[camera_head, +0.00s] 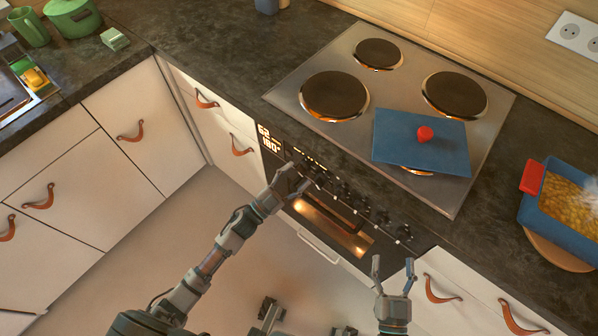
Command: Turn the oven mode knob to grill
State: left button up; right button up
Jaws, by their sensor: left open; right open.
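The oven (325,222) is built in under the counter, with a lit window and a dark control panel. A row of dark knobs (348,193) runs along the panel, right of a lit display (270,141). I cannot read any mode markings or tell which knob is the mode knob. My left gripper (303,174) is open at the left part of the knob row, close to the panel, and hides part of it. Whether it touches a knob is unclear. My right gripper (393,262) is open and empty, in front of the drawers right of the oven.
A steel cooktop (300,85) with several hotplates lies above the oven. A blue lid (395,141) with a red knob rests on it. A blue dish of food (553,231) stands on a wooden board (557,253) at the right. Drawers with leather pulls (442,290) flank the oven.

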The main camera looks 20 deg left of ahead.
pick_arm(q)
jog(key=shift+w+r, duration=0.15)
jog(key=shift+w, duration=0.35)
jog(key=c, duration=0.7)
jog(key=shift+r, duration=0.1)
jog(key=c, duration=0.4)
pick_arm(e)
jog(key=shift+a+r, duration=0.2)
jog(key=shift+a, duration=0.1)
pick_arm(q)
jog(key=shift+c, duration=0.2)
